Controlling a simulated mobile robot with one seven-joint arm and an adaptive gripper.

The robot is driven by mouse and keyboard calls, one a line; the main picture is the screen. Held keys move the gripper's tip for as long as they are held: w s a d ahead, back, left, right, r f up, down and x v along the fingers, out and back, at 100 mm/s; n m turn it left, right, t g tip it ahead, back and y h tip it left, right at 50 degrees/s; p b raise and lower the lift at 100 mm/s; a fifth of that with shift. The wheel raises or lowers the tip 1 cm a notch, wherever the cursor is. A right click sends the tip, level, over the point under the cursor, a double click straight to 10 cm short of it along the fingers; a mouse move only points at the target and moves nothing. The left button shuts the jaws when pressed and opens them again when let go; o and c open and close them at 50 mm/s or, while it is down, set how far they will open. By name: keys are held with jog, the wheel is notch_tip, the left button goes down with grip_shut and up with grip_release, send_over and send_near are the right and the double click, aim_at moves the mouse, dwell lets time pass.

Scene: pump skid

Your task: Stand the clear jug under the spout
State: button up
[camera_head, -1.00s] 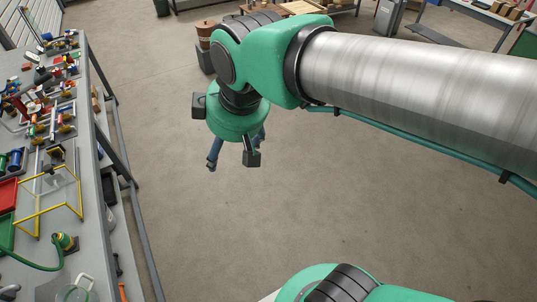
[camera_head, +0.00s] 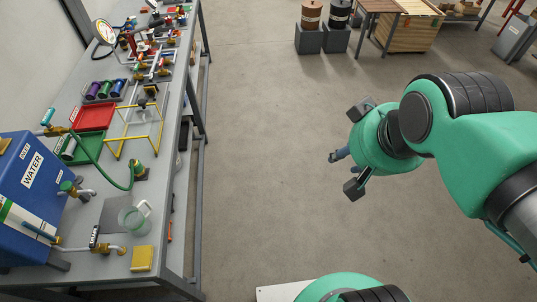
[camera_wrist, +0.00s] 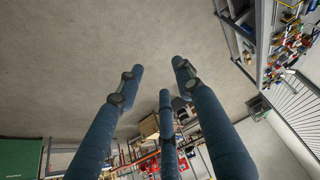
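The clear jug (camera_head: 134,219), greenish with a white handle, stands upright near the bench's front edge in the head view, partly over a grey plate (camera_head: 113,212). A blue tank (camera_head: 32,178) marked WATER has an upper tap with a spout (camera_head: 88,192) left of and behind the jug. A lower brass tap (camera_head: 112,249) with a black tag is left of and in front of the jug. I cannot tell which spout is meant. My gripper (camera_head: 343,172) is open and empty over the floor, well right of the bench. Its blue fingers are spread in the wrist view (camera_wrist: 160,75).
A yellow sponge-like block (camera_head: 142,258) lies in front of the jug. A green hose (camera_head: 106,178) and a yellow frame (camera_head: 130,152) lie behind it. Red and green trays (camera_head: 93,117) and pipe fittings crowd the bench's far part. The floor (camera_head: 270,150) between bench and arm is clear.

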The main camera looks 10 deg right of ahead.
jog(key=shift+c, duration=0.6)
jog(key=w+a+f+n+t+y, duration=0.1)
jog(key=w+a+f+n+y, duration=0.1)
jog(key=w+a+f, duration=0.85)
jog(key=w+a+f+n+t+y, duration=0.25)
jog(key=w+a, duration=0.55)
jog(key=a, duration=0.7)
jog(key=n+y, duration=0.4)
jog(key=y, duration=0.1)
send_near(140, 217)
jog(key=w+d+f, duration=0.2)
jog(key=w+d, duration=0.1)
jog(key=w, duration=0.1)
jog(key=shift+t, duration=0.25)
jog(key=b+x, duration=0.1)
jog(key=x, duration=0.7)
